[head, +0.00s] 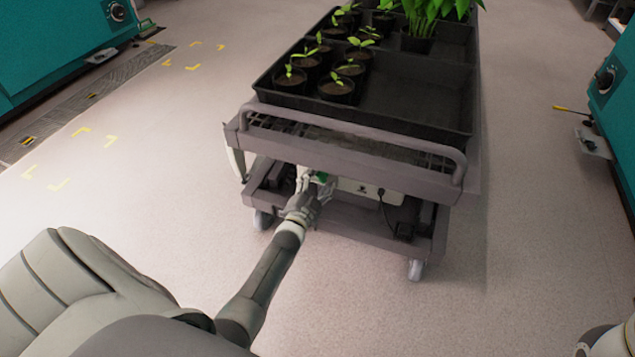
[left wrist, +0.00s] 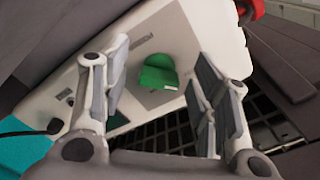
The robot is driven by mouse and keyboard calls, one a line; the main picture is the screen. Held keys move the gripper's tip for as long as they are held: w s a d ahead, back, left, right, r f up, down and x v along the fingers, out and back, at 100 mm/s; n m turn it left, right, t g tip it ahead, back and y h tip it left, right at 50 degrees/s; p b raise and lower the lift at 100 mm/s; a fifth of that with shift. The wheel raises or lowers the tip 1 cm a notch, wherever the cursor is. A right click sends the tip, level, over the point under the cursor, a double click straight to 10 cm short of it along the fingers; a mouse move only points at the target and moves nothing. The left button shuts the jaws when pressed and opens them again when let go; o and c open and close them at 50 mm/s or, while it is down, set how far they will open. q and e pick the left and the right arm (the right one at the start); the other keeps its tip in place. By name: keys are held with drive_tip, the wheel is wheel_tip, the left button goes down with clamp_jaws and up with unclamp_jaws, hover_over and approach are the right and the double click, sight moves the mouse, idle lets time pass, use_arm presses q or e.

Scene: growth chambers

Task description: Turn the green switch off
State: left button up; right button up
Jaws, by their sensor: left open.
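The green switch (left wrist: 158,73) sits on a grey plate on the white box (left wrist: 180,25) in the left wrist view. In the head view a bit of the green switch (head: 321,177) shows beside my gripper, on the white box (head: 370,190) on the cart's lower shelf. My left gripper (head: 311,188) is at the box's left part. In the left wrist view my left gripper (left wrist: 160,95) is open, with its fingers on either side of the switch. I cannot tell whether a finger touches it.
The grey cart (head: 460,172) carries a black tray (head: 425,95) with several potted seedlings. Its top rail hangs above the box. A black plug (head: 404,231) lies at the right of the lower shelf.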

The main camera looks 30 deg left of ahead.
use_arm(q)
drive_tip(key=v, duration=1.2)
idle(0.5)
